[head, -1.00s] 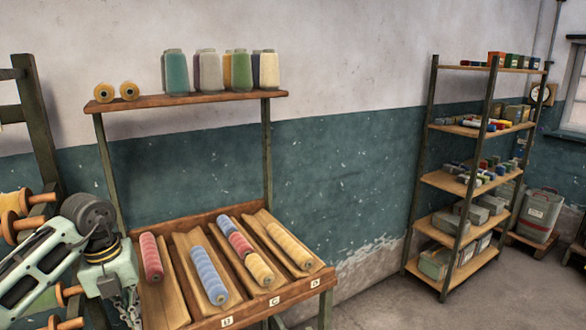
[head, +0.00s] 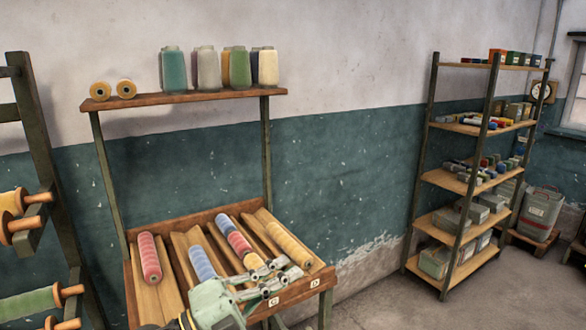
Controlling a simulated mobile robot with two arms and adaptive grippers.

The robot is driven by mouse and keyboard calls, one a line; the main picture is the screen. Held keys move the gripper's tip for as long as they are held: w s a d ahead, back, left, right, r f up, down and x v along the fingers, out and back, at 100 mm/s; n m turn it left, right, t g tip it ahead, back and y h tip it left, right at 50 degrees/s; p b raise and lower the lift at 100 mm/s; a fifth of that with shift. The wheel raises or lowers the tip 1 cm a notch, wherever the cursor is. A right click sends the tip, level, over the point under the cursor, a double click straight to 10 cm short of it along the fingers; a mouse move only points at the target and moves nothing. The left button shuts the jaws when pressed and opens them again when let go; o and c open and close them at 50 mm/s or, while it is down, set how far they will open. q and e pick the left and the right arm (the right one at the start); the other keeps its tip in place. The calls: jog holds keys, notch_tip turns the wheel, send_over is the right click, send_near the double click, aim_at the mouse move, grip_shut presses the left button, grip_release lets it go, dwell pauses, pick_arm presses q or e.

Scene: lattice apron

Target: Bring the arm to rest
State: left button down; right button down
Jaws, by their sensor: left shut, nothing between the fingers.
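My left gripper (head: 286,268) reaches up from the bottom of the head view, in front of the sloped thread rack (head: 318,280). It is shut with nothing between its fingers. Its fingers overlap the rack's front edge in the picture; I cannot tell whether they touch it. The gripper body hides part of the blue spools (head: 201,262) and the lower rack front. My right gripper is out of view.
Red (head: 149,258) and yellow (head: 288,243) spools lie in the rack's channels. Thread cones (head: 237,68) stand on its upper shelf (head: 190,101). A shelving unit (head: 455,183) stands at the right. Spools on pegs (head: 28,306) are at the left. Open floor lies between rack and shelving.

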pick_arm(q)
jog(key=w+a+f+n+t+y, duration=0.1)
jog(key=a+n+t+y, duration=0.45)
jog(key=n, duration=0.25)
jog(key=w+a+f+n+t+y, duration=0.2)
jog(key=a+n+t+y, duration=0.25)
jog(key=n+y, duration=0.2)
jog(key=s+a+f+n+g+y, duration=0.4)
jog(key=a+f+n, duration=0.1)
jog(key=f, duration=0.4)
jog(key=s+a+f+n+g+y, duration=0.4)
jog(key=s+a+f+n, duration=0.1)
jog(key=f, duration=0.5)
jog(key=s+d+f+g+h, duration=0.1)
jog(key=s+f+g, duration=0.45)
jog(key=s, duration=0.55)
jog(key=s+f+g+h, duration=0.1)
jog(key=s+f+g, duration=0.3)
jog(key=s+f, duration=0.75)
jog(key=f, duration=2)
jog(key=s+a+f+g, duration=0.2)
jog(key=s+f, duration=1.5)
jog(key=shift+s+a, duration=0.2)
jog(key=shift+a, duration=0.15)
